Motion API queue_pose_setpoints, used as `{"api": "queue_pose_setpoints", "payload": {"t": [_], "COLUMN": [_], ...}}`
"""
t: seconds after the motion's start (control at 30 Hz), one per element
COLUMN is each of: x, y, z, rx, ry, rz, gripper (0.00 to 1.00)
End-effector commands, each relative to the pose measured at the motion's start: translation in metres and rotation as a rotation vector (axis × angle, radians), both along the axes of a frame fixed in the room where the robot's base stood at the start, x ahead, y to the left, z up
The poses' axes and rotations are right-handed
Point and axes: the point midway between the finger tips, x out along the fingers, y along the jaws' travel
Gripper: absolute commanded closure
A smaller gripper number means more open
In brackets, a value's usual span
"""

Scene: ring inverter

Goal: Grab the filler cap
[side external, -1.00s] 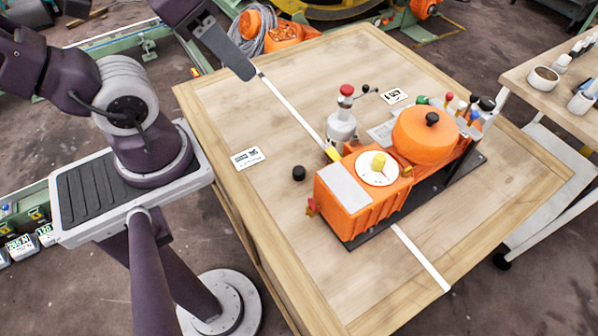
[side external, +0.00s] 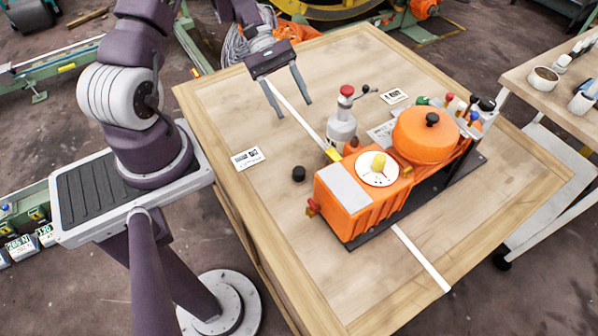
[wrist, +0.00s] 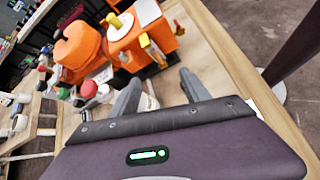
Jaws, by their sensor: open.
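A small black cap (side external: 299,173), which looks like the filler cap, lies on the wooden table left of the orange machine (side external: 345,215). My gripper (side external: 292,107) is open and empty, with its two grey fingers pointing down above the far left part of the table. In the side view the black cap is nearer the camera than the fingers and apart from them. The wrist view shows the open fingers (wrist: 157,90) with the orange machine (wrist: 126,45) beyond; I cannot make out the black cap there.
A grey can with a red top (side external: 342,125) stands beside the machine, close to the right of my fingers. A white strip (side external: 421,258) and printed cards (side external: 247,158) lie on the table. The near left tabletop (side external: 260,205) is clear. A side bench (side external: 540,75) stands at right.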

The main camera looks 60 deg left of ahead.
Motion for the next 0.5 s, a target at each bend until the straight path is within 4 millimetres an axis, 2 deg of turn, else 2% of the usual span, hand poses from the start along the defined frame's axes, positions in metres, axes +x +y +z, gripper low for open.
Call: {"api": "queue_pose_setpoints", "payload": {"t": [0.03,0.1,0.2,0.3,0.5], "x": [-0.008,-0.02,-0.038,-0.05,-0.049], "y": [0.01,0.018,0.02,0.017,0.001], "z": [-0.037,-0.083,-0.133,-0.162,-0.177], "rx": [-0.077,-0.169,-0.266,-0.319,-0.34], "ry": [0.057,0.114,0.173,0.206,0.221], "rz": [0.103,0.238,0.389,0.475,0.507], "gripper": [0.45,0.45,0.45,0.45,0.45]}}
